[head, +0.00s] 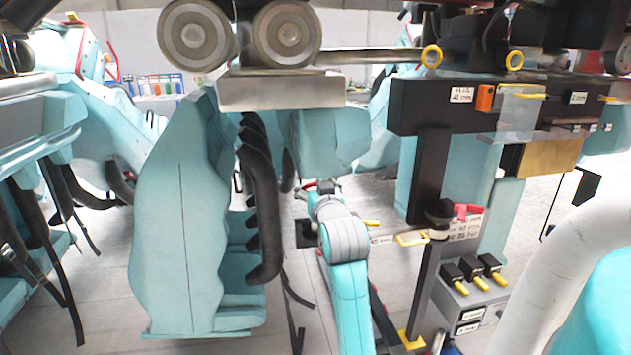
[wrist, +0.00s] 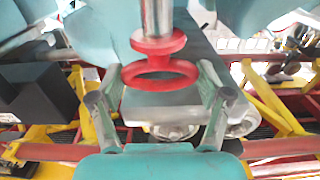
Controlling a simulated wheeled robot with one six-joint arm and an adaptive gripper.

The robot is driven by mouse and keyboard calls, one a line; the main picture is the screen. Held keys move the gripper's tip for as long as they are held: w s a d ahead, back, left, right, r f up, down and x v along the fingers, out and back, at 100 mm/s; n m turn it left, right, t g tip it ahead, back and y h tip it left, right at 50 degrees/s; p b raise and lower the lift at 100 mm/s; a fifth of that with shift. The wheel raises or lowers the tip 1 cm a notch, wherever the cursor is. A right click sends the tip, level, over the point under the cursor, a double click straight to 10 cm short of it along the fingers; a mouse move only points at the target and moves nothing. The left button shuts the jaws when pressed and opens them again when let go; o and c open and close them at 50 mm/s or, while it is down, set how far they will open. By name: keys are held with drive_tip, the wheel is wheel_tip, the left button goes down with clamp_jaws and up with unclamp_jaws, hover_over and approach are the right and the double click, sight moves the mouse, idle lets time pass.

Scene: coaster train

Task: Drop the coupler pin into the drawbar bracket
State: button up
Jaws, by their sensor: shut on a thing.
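The coupler pin appears to be the bright metal shaft with a red collar and red ring (wrist: 160,75) in the wrist view. My gripper (wrist: 160,80) is shut on the red ring, which sits between its two fingertips. The shaft runs up out of the top of the wrist view, so its far end is hidden. In the head view my gripper (head: 325,188) is small, at the end of my teal arm, with a bit of red at it. I cannot pick out the drawbar bracket with certainty in either view.
A teal coaster seat (head: 190,220) with black restraints stands left of my arm. Metal wheels (head: 285,35) hang above it. A black frame with labels (head: 460,110) and a grey box with yellow-tipped levers (head: 470,285) stand at right. Yellow and red track parts (wrist: 262,95) lie behind the gripper.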

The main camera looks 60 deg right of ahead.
drive_tip(key=shift+f, duration=3.75)
drive_tip(key=o, duration=1.4)
drive_tip(key=shift+o, duration=0.2)
drive_tip(key=shift+f, duration=0.1)
drive_tip(key=v, duration=0.7)
drive_tip(key=shift+s+a, duration=0.15)
drive_tip(key=shift+a, duration=0.05)
